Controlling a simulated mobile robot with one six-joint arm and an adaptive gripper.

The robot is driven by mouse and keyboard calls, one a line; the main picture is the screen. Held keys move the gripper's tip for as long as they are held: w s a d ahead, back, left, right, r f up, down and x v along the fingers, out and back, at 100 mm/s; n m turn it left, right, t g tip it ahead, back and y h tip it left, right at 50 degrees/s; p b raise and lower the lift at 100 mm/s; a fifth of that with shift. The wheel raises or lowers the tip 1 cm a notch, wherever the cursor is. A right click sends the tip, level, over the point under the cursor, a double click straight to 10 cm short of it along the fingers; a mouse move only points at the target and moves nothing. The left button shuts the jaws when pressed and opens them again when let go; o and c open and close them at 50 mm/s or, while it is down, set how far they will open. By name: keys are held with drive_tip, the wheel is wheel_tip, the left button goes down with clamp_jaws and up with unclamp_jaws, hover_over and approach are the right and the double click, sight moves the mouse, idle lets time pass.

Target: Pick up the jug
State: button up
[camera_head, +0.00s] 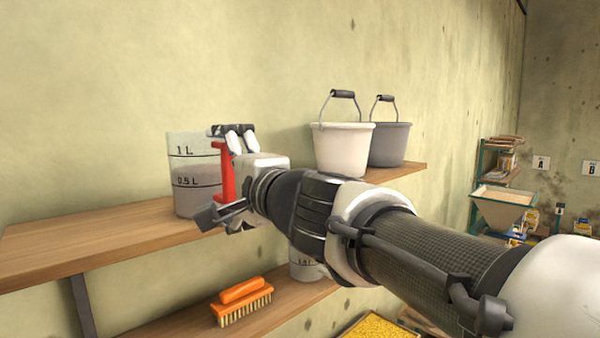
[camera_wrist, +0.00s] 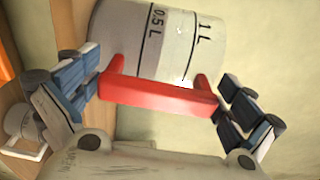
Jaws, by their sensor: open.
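The jug (camera_head: 193,170) is a translucent grey measuring jug marked 1 L and 0.5 L, with a red handle (camera_head: 226,172). It stands upright on the upper wooden shelf. It also shows in the wrist view (camera_wrist: 175,45), where its red handle (camera_wrist: 158,96) crosses the middle. My gripper (camera_head: 222,170) is at the handle side of the jug. In the wrist view its blue-padded fingers (camera_wrist: 160,95) are apart, one at each end of the handle, with the handle between them. Whether either pad touches the handle I cannot tell.
A white bucket (camera_head: 341,150) and a grey bucket (camera_head: 389,144) stand farther right on the upper shelf (camera_head: 100,235). An orange brush (camera_head: 242,300) and a partly hidden second measuring vessel (camera_head: 306,270) are on the lower shelf. The upper shelf's left end is clear.

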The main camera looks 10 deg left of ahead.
drive_tip(key=shift+w+a, duration=0.5)
drive_tip(key=shift+w, duration=0.05)
drive_tip(key=shift+d, duration=0.1)
drive_tip(key=shift+s, duration=0.2)
drive_tip(key=shift+c, duration=0.5)
drive_tip(key=shift+w, duration=0.1)
drive_tip(key=c, duration=0.8)
drive_tip(key=shift+r, duration=0.25)
